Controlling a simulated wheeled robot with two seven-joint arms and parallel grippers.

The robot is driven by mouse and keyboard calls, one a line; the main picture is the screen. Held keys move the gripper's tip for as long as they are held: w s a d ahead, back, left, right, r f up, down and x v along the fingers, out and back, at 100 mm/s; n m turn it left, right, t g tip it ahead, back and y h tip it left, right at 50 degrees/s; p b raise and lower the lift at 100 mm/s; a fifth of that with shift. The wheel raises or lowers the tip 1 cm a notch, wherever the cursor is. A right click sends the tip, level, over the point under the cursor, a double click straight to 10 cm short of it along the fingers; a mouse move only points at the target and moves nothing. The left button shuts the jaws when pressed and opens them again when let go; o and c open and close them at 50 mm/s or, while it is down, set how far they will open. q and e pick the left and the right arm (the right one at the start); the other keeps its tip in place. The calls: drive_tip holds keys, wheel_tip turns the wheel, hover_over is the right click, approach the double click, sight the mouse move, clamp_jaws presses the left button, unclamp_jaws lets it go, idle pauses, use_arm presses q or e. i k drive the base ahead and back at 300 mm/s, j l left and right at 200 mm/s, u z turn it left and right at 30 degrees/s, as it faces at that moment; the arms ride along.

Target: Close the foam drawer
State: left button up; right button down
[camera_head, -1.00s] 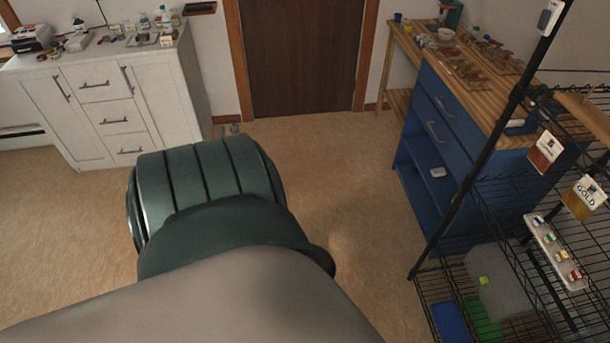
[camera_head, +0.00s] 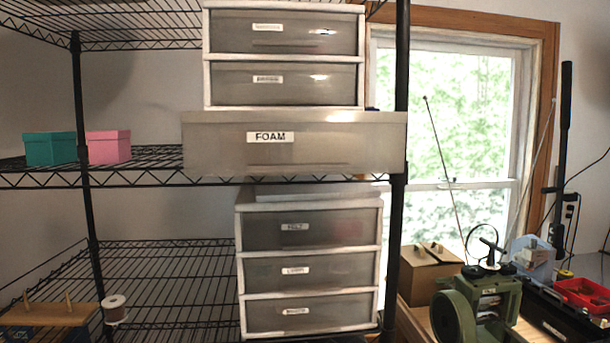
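The foam drawer (camera_head: 294,154) is a translucent grey drawer with a white label reading FOAM. It is at the middle of the head view and looks wider and nearer than the drawers around it, so it is pulled out toward me. It belongs to the upper white drawer unit (camera_head: 208,60) on the wire shelf (camera_head: 130,178). The two drawers above it look shut. Neither of my grippers is in view.
A lower drawer unit (camera_head: 239,275) stands beneath, its drawers looking shut. A black rack post (camera_head: 397,230) rises just right of the foam drawer. Teal (camera_head: 50,147) and pink (camera_head: 108,147) boxes sit left. A green machine (camera_head: 475,305) stands on a bench at lower right.

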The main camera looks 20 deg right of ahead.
sight(215, 144)
drive_tip(key=i+j, duration=0.1)
drive_tip(key=j, duration=0.8)
drive_tip(key=i+j, duration=0.15)
drive_tip(key=j, duration=0.25)
drive_tip(key=z, duration=1.75)
